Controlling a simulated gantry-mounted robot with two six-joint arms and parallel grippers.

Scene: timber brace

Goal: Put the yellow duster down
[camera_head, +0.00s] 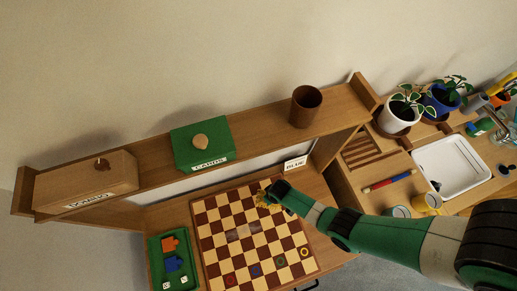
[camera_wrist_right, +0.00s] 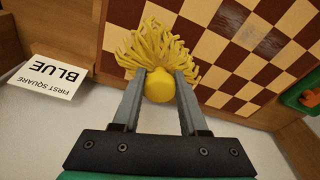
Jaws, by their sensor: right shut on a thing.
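The yellow duster (camera_wrist_right: 158,62) has a round yellow end and a spread of yellow strands. My right gripper (camera_wrist_right: 160,80) is shut on its round end in the right wrist view. The strands point away from the gripper, over the edge of the chessboard (camera_wrist_right: 207,47). I cannot tell whether they touch the board. My left gripper is in neither view.
A "BLUE" card (camera_head: 295,163) stands beyond the board; a green tray (camera_head: 153,270) with figures and dice lies left. The shelf above holds a brown cup (camera_head: 305,105), a green cards box (camera_head: 202,145) and a wooden box (camera_head: 86,184). Right are plants and a white basin (camera_head: 452,166).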

